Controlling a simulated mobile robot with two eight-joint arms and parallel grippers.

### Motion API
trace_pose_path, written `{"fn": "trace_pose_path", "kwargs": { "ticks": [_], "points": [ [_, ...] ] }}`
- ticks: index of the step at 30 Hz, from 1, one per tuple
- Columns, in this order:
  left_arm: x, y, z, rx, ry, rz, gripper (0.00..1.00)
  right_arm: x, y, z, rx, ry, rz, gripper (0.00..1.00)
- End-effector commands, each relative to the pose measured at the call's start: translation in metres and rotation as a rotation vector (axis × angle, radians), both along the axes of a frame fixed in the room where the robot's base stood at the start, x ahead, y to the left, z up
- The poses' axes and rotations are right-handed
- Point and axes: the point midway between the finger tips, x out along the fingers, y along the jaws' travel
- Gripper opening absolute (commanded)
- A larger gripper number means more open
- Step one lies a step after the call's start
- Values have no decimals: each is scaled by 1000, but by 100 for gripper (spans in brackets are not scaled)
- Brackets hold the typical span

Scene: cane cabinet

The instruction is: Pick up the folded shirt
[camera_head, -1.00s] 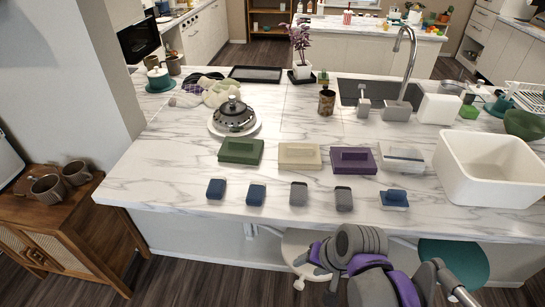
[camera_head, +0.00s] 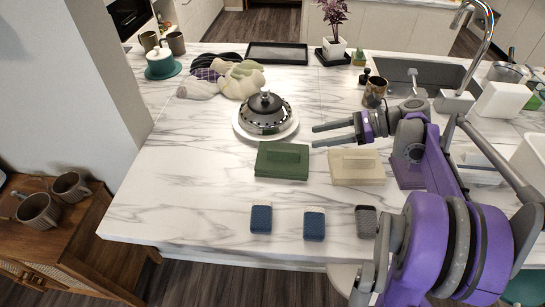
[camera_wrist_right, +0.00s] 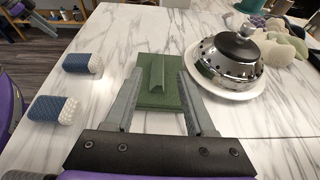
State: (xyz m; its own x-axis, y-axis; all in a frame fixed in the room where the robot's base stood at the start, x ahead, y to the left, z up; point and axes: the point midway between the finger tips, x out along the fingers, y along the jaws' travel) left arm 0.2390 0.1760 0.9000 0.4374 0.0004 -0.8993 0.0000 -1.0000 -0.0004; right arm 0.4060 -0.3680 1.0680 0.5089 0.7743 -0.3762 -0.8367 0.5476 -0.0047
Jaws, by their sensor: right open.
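A green flat, rectangular folded piece (camera_head: 282,160) with a raised strip on top lies on the marble counter, and it looks like a folded shirt. A similar cream piece (camera_head: 357,167) lies to its right. I cannot tell from the frames which one the task means. My right gripper (camera_head: 316,136) is open and empty, reaching in from the right above the counter, up and right of the green piece. In the right wrist view, the green piece (camera_wrist_right: 158,96) shows between the open fingers (camera_wrist_right: 159,72), apart from them. My left gripper is out of view.
A domed metal pot on a white plate (camera_head: 242,133) stands close behind the green piece. Blue blocks (camera_head: 261,217) and a grey block (camera_head: 366,221) line the front edge. Soft cloth bundles (camera_head: 240,80) lie at the back left. The counter's left side (camera_head: 180,185) is clear.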

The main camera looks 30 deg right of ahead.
Motion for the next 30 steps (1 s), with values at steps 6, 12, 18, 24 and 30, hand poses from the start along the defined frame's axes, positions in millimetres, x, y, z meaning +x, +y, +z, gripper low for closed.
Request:
{"fn": "trace_pose_path", "kwargs": {
  "ticks": [6, 12, 18, 24, 30],
  "points": [
    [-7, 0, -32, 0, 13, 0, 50, -3, 3, -35, -2, 12, 2, 55],
    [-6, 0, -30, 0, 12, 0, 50, 11, 26, -45, -1, 11, 4, 55],
    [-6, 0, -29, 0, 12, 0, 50, 23, 43, -53, -2, 12, 3, 55],
    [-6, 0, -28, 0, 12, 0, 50, 33, 58, -63, -2, 12, 5, 55],
    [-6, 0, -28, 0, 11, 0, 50, 47, 79, -75, -2, 11, 4, 55]
  ]
}}
